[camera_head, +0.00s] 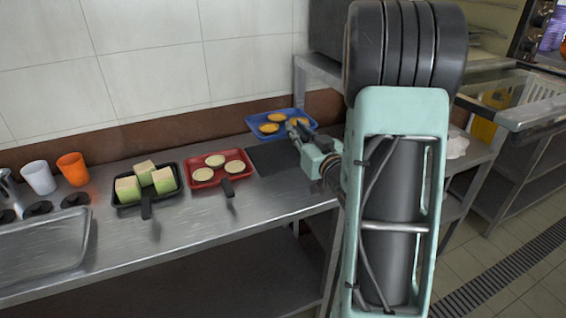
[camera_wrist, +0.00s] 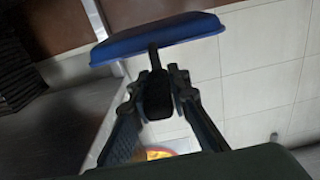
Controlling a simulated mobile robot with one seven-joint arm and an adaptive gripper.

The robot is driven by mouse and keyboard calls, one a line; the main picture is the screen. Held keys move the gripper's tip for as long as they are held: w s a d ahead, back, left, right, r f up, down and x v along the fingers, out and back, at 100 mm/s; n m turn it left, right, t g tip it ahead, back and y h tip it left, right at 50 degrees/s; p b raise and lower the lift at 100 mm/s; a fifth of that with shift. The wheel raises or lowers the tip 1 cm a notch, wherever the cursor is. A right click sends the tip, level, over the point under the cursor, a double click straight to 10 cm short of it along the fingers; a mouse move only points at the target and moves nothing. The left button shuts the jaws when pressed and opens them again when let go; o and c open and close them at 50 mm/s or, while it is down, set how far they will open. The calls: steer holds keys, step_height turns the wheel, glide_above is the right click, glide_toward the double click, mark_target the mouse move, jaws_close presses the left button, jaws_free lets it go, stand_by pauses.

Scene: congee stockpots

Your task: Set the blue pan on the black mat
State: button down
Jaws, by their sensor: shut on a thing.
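The blue pan (camera_head: 262,119) holds several golden-orange round pieces and appears at the back of the counter in the head view. My gripper (camera_head: 293,129) is shut on its dark handle (camera_wrist: 156,92). The wrist view shows the blue pan (camera_wrist: 160,38) edge-on beyond my fingertips (camera_wrist: 157,80), with the handle between them. The black mat (camera_head: 268,160) lies flat on the steel counter, just in front of and below the pan in the head view. Its right part is hidden by my gripper. The gap between pan and counter is hard to judge.
A red pan (camera_head: 210,181) with pale round pieces sits left of the mat. Further left are a black pan (camera_head: 126,201) with green-sided blocks, an orange cup (camera_head: 73,168), a white cup (camera_head: 39,177) and a steel tray (camera_head: 45,248). The tiled wall (camera_head: 150,60) closes the back.

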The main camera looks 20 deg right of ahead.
step_height(320, 180, down, 10)
steer(key=shift+r+b, duration=0.15)
steer(key=shift+b, duration=0.45)
steer(key=c, duration=1.8)
jaws_free()
steer(key=shift+s, duration=0.1)
steer(key=s, duration=1)
steer(key=shift+d+p, duration=0.2)
steer(key=shift+p, duration=0.15)
steer(key=shift+s+p, duration=0.65)
steer(key=shift+s, duration=0.3)
steer(key=shift+f, duration=0.2)
